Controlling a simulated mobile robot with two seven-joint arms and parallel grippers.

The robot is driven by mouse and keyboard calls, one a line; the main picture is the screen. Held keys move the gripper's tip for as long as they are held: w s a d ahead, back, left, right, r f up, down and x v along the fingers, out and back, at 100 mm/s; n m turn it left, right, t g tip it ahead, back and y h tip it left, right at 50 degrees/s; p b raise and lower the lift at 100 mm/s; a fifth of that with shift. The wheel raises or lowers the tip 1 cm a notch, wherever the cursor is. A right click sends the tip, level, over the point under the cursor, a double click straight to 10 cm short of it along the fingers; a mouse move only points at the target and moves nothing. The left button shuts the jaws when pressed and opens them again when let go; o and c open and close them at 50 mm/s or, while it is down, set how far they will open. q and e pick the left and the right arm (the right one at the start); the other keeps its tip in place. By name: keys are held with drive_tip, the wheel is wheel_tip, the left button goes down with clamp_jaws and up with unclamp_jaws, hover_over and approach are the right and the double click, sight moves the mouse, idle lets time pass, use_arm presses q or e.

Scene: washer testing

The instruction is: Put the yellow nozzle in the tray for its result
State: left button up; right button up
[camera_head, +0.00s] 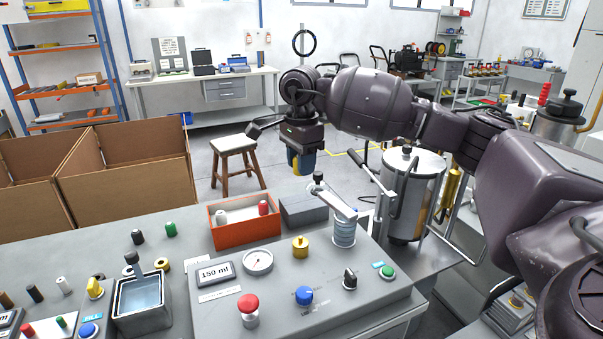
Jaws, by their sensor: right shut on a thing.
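My right gripper (302,145) points down over the floor beyond the bench, behind the trays. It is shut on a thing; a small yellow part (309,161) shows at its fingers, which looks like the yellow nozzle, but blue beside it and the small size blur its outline. An orange-red tray (227,239) on the bench holds a white and a red nozzle. A grey tray (305,212) sits right of it; its inside is hard to see. The test console (215,315) has a display (215,272) reading 150 ml. My left gripper is out of view.
A brass-yellow fitting (300,247) and a gauge (258,261) are on the console. A water basin (142,298) and loose nozzles lie left. Cardboard boxes (125,175) stand behind; a steel tank (412,185) stands right.

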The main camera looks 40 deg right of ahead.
drive_tip(key=shift+r, duration=0.95)
drive_tip(key=shift+r+p, duration=0.45)
drive_tip(key=shift+r, duration=0.05)
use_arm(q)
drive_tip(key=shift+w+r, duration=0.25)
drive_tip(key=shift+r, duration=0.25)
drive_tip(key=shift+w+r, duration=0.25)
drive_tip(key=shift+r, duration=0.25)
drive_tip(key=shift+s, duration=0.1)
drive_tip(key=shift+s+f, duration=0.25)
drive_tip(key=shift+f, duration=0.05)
